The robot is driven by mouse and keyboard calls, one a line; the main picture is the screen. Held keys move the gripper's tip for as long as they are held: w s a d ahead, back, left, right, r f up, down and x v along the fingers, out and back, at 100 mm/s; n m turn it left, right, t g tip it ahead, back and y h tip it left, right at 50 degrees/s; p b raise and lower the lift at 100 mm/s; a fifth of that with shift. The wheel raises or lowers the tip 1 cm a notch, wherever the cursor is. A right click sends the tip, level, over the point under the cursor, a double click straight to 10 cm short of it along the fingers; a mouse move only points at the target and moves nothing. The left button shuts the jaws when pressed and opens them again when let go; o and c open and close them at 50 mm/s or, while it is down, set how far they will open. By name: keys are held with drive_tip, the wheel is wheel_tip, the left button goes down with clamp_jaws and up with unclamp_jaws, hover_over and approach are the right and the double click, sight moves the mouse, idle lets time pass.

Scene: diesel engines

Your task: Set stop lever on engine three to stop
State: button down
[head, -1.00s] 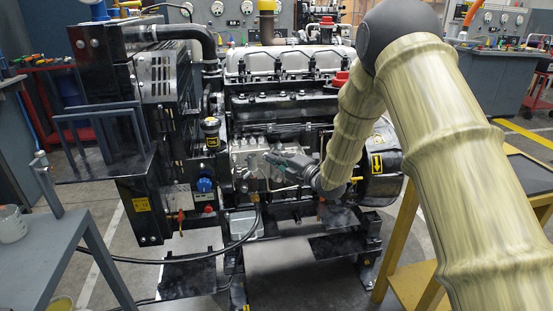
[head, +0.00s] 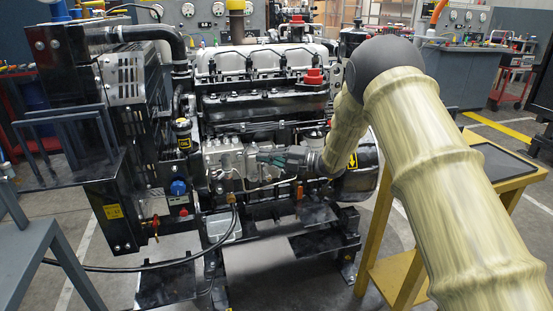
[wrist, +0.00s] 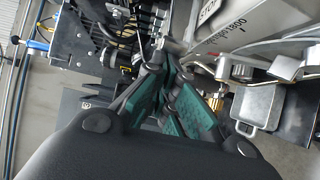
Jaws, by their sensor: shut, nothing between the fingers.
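The engine (head: 262,62) stands in the middle of the head view, with the silver pump body (head: 222,158) on its near side. My gripper (head: 262,158) is in front of the right part of this pump, with its fingers shut and empty. In the wrist view my gripper (wrist: 160,62) shows dark fingers with green pads. Beside it is the grey pump housing (wrist: 240,22) with a STOP marking (wrist: 208,9) near the top edge. A small grey metal part (wrist: 170,45) lies close to the fingertips. I cannot tell whether it is the stop lever or whether they touch.
A black panel with a blue knob (head: 178,187) and a red knob is left of the pump. A black cable (head: 130,268) hangs low. A yellow stand (head: 480,190) is at right and a grey table (head: 30,245) at left. Pipes (wrist: 285,65) run near the gripper.

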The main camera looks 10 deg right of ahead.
drive_tip(key=w+d, duration=0.1)
drive_tip(key=w+d+g, duration=0.1)
drive_tip(key=d, duration=0.1)
drive_tip(key=shift+d+n+b, duration=0.2)
drive_tip(key=shift+n+b, duration=0.2)
drive_tip(key=shift+w+d+r, duration=0.1)
drive_tip(key=shift+d+r, duration=0.15)
drive_tip(key=shift+d, duration=0.1)
drive_tip(key=w+v, duration=0.1)
drive_tip(key=v, duration=0.8)
drive_tip(key=shift+w+d+f+b, duration=0.15)
drive_tip(key=shift+w+f+b, duration=0.1)
drive_tip(key=shift+f+b, duration=0.15)
drive_tip(key=shift+d, duration=0.1)
